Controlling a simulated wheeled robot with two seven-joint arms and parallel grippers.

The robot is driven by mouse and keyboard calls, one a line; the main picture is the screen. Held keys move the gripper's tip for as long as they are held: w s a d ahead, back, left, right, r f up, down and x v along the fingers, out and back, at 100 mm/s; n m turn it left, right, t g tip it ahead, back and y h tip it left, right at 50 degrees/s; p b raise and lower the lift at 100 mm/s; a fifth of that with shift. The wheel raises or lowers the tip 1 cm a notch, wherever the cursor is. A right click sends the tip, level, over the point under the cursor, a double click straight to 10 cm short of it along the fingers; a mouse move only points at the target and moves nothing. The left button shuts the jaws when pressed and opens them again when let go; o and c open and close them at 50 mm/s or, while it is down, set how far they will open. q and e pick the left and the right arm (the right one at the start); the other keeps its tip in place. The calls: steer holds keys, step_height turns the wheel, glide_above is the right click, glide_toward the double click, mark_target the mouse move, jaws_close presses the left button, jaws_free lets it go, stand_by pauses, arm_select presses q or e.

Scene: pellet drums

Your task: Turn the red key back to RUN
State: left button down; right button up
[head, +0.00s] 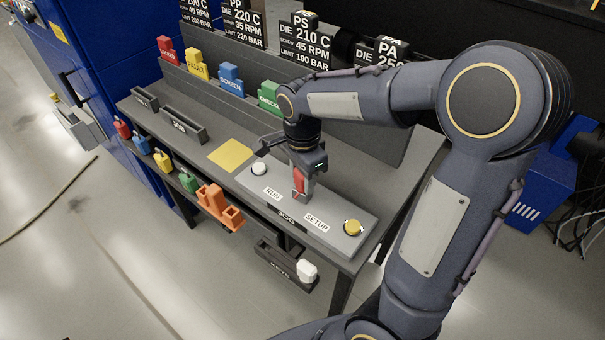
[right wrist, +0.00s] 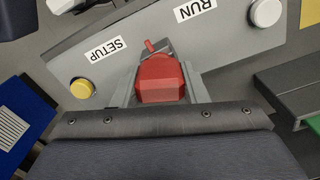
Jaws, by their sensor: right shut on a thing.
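The red key (head: 299,181) stands on the grey key panel (head: 340,235), between the RUN label (head: 273,193) and the SETUP label (head: 317,222). My right gripper (head: 302,186) comes down from above and is shut on the red key. In the right wrist view the red key (right wrist: 161,82) sits between the two grey fingers. Its small red pointer (right wrist: 152,46) sticks out between the SETUP label (right wrist: 104,47) and the RUN label (right wrist: 195,8). I cannot tell its exact setting. My left gripper is not in view.
A white button (head: 259,169) is at the RUN end and a yellow button (head: 352,227) at the SETUP end. Coloured tags, including a green one (head: 269,96), stand behind. An orange holder (head: 219,207) and a KEYS tray (head: 285,265) hang at the front edge.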

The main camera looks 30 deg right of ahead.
steer(key=o, duration=1.1)
steer(key=shift+c, duration=0.2)
step_height(320, 180, up, 8)
steer(key=shift+f, duration=0.1)
steer(key=s+a+f+n+t+y, duration=0.1)
steer(key=s+a+n+t+y, duration=0.1)
steer(key=s+n, duration=0.6)
steer(key=s+a+f+n+t+y, duration=0.1)
steer(key=s+a+n+t, duration=0.1)
steer(key=s+n, duration=0.5)
steer(key=shift+s+f+n+t+y, duration=0.4)
steer(key=shift+s+t, duration=0.4)
steer(key=shift+s, duration=0.2)
